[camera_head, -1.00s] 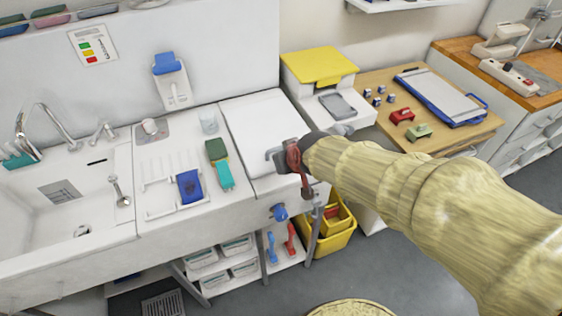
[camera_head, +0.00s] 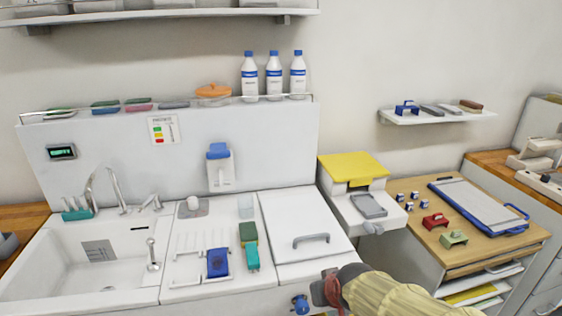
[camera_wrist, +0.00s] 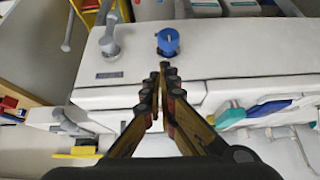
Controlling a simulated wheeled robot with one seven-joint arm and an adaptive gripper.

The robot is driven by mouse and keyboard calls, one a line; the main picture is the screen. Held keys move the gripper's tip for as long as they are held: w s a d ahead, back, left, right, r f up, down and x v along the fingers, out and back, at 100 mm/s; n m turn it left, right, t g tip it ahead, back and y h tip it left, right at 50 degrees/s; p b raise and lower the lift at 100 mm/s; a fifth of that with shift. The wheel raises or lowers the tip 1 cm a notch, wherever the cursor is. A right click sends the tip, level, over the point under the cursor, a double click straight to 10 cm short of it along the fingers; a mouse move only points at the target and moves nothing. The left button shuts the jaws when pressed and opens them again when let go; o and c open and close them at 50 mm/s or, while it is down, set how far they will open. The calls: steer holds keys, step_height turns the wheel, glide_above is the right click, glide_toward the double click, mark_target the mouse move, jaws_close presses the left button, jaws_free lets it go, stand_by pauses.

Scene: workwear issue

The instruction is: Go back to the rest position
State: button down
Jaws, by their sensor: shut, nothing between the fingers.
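My arm in its pale yellow ribbed cover enters the head view from the bottom right edge. My gripper (camera_head: 325,290) is at its end, in front of the white cabinet, just below the lidded worktop (camera_head: 312,222). In the wrist view my gripper (camera_wrist: 162,72) has its two dark fingers together at the tips, with nothing between them. A blue knob (camera_wrist: 168,42) lies just beyond the fingertips in that view. The same kind of blue knob (camera_head: 300,304) shows left of my gripper in the head view.
A white sink (camera_head: 85,265) is at the left. A blue packet (camera_head: 217,262) and a green-and-teal brush (camera_head: 249,248) lie on the drainer. A yellow-topped machine (camera_head: 353,167) and a wooden table (camera_head: 440,255) with a blue clipboard stand at the right.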

steer(key=s+d+g, duration=0.1)
steer(key=s+g, duration=0.1)
steer(key=s, duration=0.4)
steer(key=s+d+r+m+t+h+p, duration=0.1)
steer(key=s+d+r+p, duration=0.3)
steer(key=s+r, duration=1)
steer(key=d+r+m, duration=0.1)
steer(key=d, duration=0.2)
steer(key=shift+s, duration=0.3)
